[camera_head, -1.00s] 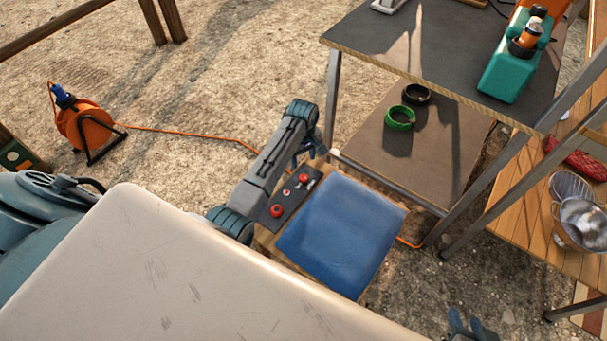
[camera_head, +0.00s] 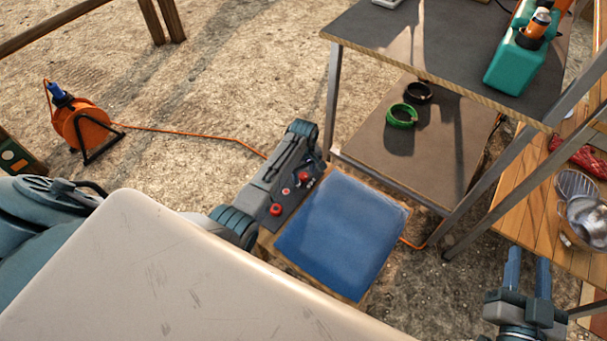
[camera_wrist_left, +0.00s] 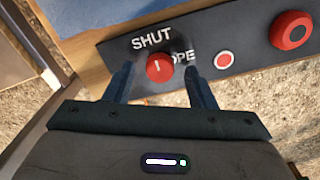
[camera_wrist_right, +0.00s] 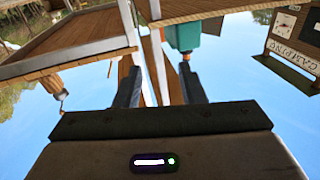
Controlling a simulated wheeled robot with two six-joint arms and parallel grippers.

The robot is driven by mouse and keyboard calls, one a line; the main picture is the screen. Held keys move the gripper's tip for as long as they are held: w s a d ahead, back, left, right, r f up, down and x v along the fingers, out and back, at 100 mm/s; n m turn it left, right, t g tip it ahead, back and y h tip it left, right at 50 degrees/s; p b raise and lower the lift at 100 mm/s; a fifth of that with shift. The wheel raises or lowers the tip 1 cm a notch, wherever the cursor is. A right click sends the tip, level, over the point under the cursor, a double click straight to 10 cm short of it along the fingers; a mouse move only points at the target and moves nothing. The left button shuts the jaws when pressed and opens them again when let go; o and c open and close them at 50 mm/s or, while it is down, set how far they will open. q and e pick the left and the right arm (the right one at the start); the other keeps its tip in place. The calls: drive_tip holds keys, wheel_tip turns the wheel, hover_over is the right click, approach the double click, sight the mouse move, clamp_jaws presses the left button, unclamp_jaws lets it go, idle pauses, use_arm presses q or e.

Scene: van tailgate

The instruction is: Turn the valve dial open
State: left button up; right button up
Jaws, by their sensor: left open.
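The valve dial (camera_wrist_left: 159,68) is a small round red knob with a white line, on a dark panel (camera_wrist_left: 255,42) lettered SHUT and OPE, the rest covered. The white line stands roughly upright in the left wrist view, toward the SHUT lettering. My left gripper (camera_wrist_left: 160,84) is open, with one finger on each side of the dial and gaps visible between. My right gripper (camera_head: 528,262) is open and empty at the lower right.
A larger red knob (camera_wrist_left: 292,30) and a small red button (camera_wrist_left: 223,61) share the panel. A blue pad (camera_head: 341,231) lies beside it. A shelf rack (camera_head: 420,55) stands behind, and a wooden slatted table (camera_head: 540,205) is near my right gripper.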

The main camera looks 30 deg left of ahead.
use_arm(q)
drive_tip(key=shift+f, duration=0.45)
use_arm(e)
drive_tip(key=shift+w+r+t, duration=0.15)
drive_tip(key=shift+r+t, duration=0.45)
drive_tip(key=shift+r, duration=0.35)
